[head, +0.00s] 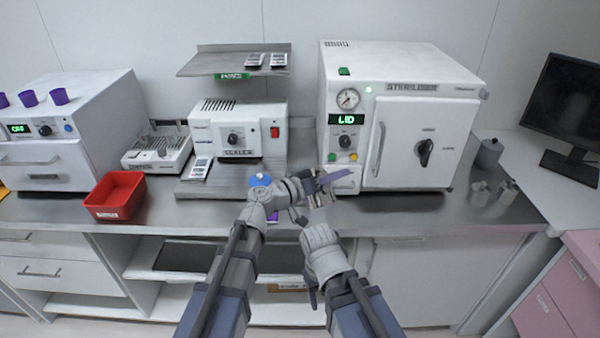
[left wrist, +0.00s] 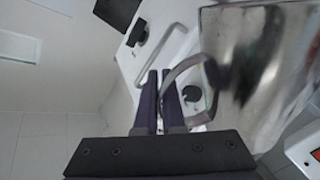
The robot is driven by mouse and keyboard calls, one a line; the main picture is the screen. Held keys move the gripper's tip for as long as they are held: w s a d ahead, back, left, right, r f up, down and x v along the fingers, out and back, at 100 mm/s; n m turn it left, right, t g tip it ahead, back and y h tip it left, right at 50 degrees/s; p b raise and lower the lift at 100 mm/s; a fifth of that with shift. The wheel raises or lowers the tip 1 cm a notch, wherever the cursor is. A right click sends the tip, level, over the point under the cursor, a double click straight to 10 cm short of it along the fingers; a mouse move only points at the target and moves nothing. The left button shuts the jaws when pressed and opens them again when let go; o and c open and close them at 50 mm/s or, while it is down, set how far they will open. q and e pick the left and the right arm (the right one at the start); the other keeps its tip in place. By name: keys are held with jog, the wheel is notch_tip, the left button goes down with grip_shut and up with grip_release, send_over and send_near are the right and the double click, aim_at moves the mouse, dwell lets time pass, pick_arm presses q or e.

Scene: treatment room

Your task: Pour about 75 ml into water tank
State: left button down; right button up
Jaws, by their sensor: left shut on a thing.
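My left gripper (head: 330,180) is shut on the handle of a shiny metal jug, in front of the sterilizer. In the left wrist view, the jug (left wrist: 280,60) fills the upper right, and its curved handle meets the dark fingers (left wrist: 162,88). The jug's inside and any liquid in it cannot be made out. The white sterilizer (head: 410,95) stands on the counter with a green "LID" display (head: 348,120). I cannot make out a tank opening or a water level. My right arm is bent low at the front, and its jaws do not show.
A sealer (head: 240,135) stands left of the sterilizer, under a small shelf (head: 225,65). A red bin (head: 116,195) sits at the left. Metal cups (head: 480,193) and a grey canister (head: 489,153) stand at the right. The front counter strip right of my gripper is clear.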

pick_arm(q)
jog(key=s+d+f+m+b, duration=0.3)
jog(key=s+f+m+b, duration=0.3)
jog(key=f+m+b, duration=0.2)
jog(key=shift+d+f+b, duration=0.15)
jog(key=shift+f+b, duration=0.3)
jog(key=shift+b, duration=0.15)
